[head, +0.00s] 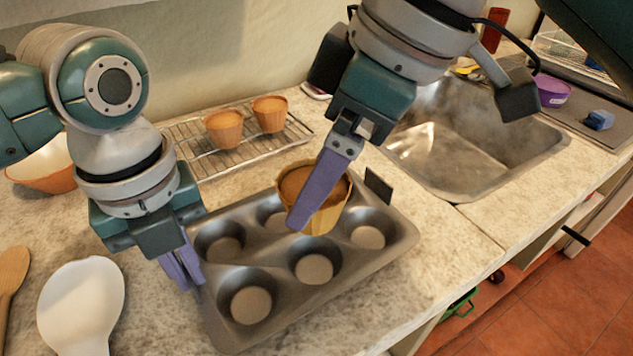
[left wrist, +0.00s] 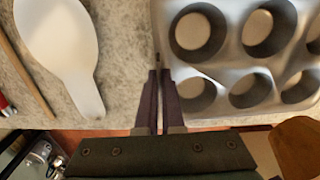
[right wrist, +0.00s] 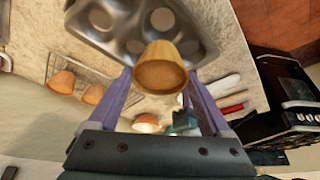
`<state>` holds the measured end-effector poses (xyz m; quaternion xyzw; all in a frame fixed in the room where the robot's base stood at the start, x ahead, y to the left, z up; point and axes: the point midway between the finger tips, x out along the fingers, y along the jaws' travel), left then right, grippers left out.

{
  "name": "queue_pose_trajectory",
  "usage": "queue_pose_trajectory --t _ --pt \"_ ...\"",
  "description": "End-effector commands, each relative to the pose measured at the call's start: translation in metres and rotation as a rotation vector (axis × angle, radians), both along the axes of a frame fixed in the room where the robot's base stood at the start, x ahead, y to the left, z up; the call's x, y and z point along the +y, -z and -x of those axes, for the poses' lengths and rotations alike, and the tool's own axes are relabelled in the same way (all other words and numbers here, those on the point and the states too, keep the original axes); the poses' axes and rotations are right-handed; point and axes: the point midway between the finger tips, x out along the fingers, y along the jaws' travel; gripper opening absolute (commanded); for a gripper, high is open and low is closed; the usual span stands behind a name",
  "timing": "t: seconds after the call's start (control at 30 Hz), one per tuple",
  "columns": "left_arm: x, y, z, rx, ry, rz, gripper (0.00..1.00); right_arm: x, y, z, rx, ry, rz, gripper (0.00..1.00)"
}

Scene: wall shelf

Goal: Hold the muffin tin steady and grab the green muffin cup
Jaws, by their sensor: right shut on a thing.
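The grey muffin tin (head: 235,337) lies on the counter, with its front cups empty. A brown muffin in a yellow-tan cup (head: 333,208) is between the fingers of my right gripper (head: 312,205), over the tin's back row. It also shows in the right wrist view (right wrist: 160,76); its cup does not look green. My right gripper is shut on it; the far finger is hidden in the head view. My left gripper (head: 186,274) is low at the tin's left edge. In the left wrist view its fingers (left wrist: 158,74) are close together by the rim; whether they pinch it is unclear.
Two orange-cupped muffins (head: 224,129) (head: 270,115) stand on a wire rack (head: 187,158) behind the tin. An orange bowl (head: 45,172) is at the left. A white spoon rest (head: 82,305) and wooden spoon (head: 12,270) lie front left. The sink (head: 440,150) is right.

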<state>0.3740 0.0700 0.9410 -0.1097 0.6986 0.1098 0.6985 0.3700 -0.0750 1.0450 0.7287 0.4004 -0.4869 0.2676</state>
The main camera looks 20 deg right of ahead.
Motion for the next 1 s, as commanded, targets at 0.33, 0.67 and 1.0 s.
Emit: queue_pose_trajectory --t 0.33,0.67,1.0 --pt "0.000 0.000 0.000 0.000 0.000 0.001 0.24 0.000 0.000 0.000 0.000 0.000 0.000 0.29" --pt "0.000 0.000 0.000 0.000 0.000 0.000 0.40 0.000 0.000 0.000 0.000 0.000 0.000 0.29" --pt "0.000 -0.038 -0.002 -0.006 0.001 0.002 0.40 0.000 0.000 0.000 0.000 0.000 0.000 0.29"
